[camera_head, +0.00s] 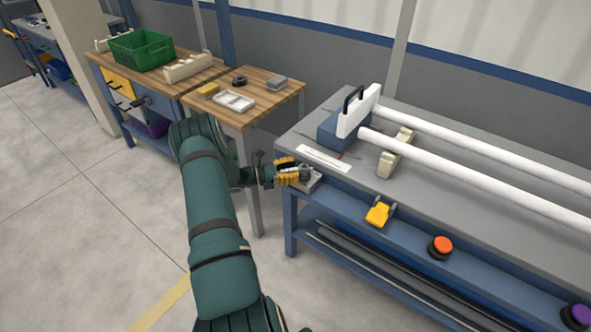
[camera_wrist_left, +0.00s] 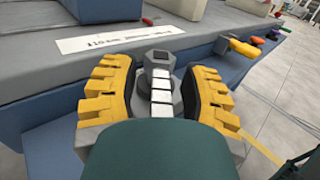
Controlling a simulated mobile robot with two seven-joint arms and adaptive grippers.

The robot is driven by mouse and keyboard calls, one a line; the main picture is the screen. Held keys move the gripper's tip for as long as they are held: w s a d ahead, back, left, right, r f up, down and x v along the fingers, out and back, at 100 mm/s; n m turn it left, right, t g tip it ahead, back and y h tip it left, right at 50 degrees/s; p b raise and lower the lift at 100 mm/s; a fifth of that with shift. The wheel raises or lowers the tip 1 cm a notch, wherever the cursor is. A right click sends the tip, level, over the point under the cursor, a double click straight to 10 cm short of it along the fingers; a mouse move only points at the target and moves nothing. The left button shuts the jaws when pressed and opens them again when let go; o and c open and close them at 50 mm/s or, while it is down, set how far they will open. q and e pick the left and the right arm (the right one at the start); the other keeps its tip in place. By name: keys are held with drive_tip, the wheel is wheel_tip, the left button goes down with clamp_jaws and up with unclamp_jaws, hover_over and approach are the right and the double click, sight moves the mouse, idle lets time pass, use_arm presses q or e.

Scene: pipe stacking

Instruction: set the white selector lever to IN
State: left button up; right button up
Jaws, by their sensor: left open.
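The selector lever (camera_wrist_left: 161,92) shows in the left wrist view as a short white bar with dark bands, running from a grey hub (camera_wrist_left: 156,62) toward the camera. My left gripper (camera_wrist_left: 160,76) is open, with one yellow-padded finger on each side of the lever. Gaps show between the fingers and the lever. In the head view my left gripper (camera_head: 293,172) is at the bench's near left corner, over the selector's grey base (camera_head: 312,184); it largely hides the lever there. IN and OUT markings cannot be read. My right gripper is not in view.
A label strip (camera_head: 324,158) lies on the grey bench (camera_head: 440,200) behind the selector. Two white pipes (camera_head: 460,135) run right from a white plate (camera_head: 356,112). A yellow handle (camera_head: 378,213) and an orange button (camera_head: 441,245) sit along the front. A wooden table (camera_head: 270,105) stands left.

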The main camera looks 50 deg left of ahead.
use_arm(q)
drive_tip(key=v, duration=1.1)
drive_tip(key=shift+s, duration=0.2)
drive_tip(key=shift+a, duration=0.1)
